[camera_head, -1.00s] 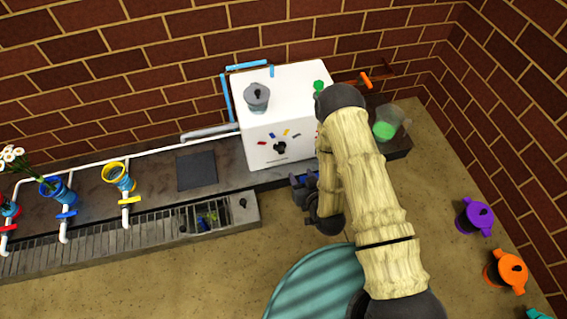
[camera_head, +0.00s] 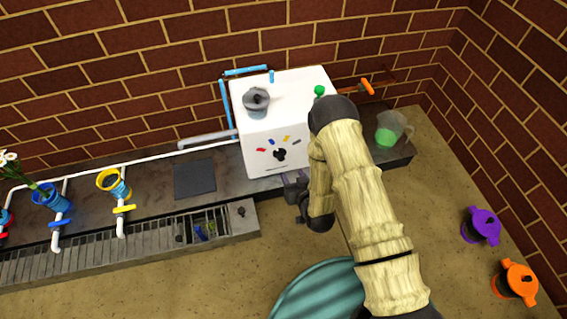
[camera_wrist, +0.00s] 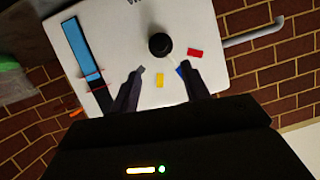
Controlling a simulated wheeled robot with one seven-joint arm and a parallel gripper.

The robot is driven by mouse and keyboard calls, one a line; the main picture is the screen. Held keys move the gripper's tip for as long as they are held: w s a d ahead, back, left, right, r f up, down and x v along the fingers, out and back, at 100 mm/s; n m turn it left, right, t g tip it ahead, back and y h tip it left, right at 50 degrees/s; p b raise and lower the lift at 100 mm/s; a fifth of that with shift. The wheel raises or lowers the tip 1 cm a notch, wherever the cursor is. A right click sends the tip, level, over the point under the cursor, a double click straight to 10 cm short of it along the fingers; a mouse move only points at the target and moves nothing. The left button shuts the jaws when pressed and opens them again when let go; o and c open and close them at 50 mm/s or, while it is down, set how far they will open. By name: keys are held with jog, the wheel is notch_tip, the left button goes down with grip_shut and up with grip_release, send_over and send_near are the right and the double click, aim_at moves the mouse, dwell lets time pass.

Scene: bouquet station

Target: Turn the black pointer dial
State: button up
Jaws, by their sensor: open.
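The black dial (camera_head: 280,154) is on the front face of a white box (camera_head: 262,138). Red, blue, yellow and grey marks arc above it. It also shows in the wrist view (camera_wrist: 160,45), just beyond the fingertips and roughly centred between them. Which mark its pointer faces is too small to tell. My gripper (camera_head: 297,190) is below and right of the dial in the head view. In the wrist view my gripper (camera_wrist: 161,72) is open and empty, its fingers aimed at the box face and seemingly apart from the dial.
A grey lidded pot (camera_head: 257,101) and a green knob (camera_head: 319,90) are on top of the box. A jug with green liquid (camera_head: 392,130) stands to its right. A dark square pad (camera_head: 195,179) lies to its left. Yellow and blue vases stand farther left.

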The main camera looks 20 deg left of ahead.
aim_at(282, 159)
jog(key=b+x, duration=0.4)
jog(key=x, duration=0.6)
jog(key=shift+f, duration=0.15)
jog(key=shift+w+a, duration=0.25)
jog(key=shift+w, duration=0.1)
jog(key=shift+c, duration=0.5)
jog(key=c, duration=0.9)
